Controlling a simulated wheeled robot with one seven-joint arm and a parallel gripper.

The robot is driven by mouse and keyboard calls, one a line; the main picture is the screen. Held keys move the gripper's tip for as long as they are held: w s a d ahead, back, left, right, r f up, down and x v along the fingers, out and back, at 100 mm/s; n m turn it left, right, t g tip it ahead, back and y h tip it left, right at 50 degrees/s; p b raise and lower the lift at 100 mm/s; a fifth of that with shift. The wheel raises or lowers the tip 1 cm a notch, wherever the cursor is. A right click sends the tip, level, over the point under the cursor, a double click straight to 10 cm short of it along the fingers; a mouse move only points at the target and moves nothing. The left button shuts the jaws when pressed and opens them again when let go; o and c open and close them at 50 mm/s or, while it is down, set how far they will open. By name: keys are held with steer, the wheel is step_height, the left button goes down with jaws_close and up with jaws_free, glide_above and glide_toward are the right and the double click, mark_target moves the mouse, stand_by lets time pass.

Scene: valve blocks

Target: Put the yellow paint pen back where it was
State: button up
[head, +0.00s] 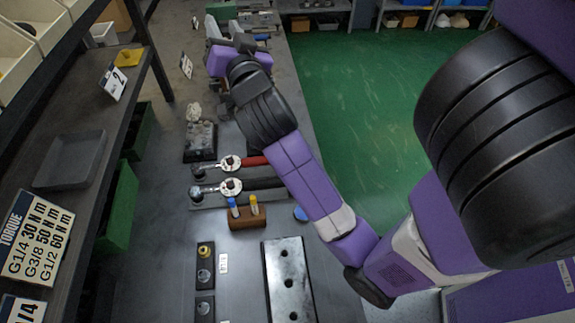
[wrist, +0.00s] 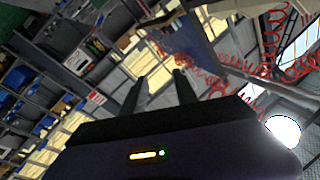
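The yellow paint pen (head: 254,205) stands upright in a small brown wooden holder (head: 248,219) on the grey bench in the head view. A blue pen (head: 233,207) stands beside it in the same holder. My gripper (wrist: 160,88) shows in the wrist view with its two dark fingers apart and nothing between them. In the head view my arm reaches over the bench to its far part, well beyond the holder. The fingertips cannot be made out there. The wrist view shows no pen, only shelves and the building's upper parts.
Two torque wrenches (head: 230,163) lie behind the holder. A metal plate with holes (head: 288,280) and black blocks with a brass fitting (head: 205,265) lie in front. A dark shelf with a grey tray (head: 72,160) stands at left. Green floor (head: 370,100) is clear at right.

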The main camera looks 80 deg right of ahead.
steer(key=s+a+f+n+t+y, duration=0.2)
steer(key=a+f+n+t+y, duration=0.1)
steer(key=a+f+n+y, duration=0.55)
steer(key=s+a+f+n+t+y, duration=0.2)
steer(key=a+f+n+y, duration=0.2)
steer(key=a+f+n, duration=0.5)
steer(key=s+a+f+m+y, duration=0.1)
steer(key=s+a+f+y, duration=0.1)
steer(key=s+a, duration=0.6)
steer(key=s+a+f+g+y, duration=0.1)
steer(key=s+a+f, duration=0.1)
steer(key=s+a, duration=0.6)
steer(key=shift+a+m+g+y, duration=0.3)
steer(key=shift+a+m+y, duration=0.05)
steer(key=shift+a, duration=0.5)
steer(key=shift+f, duration=0.1)
steer(key=shift+f+b, duration=0.5)
steer(key=shift+f, duration=0.05)
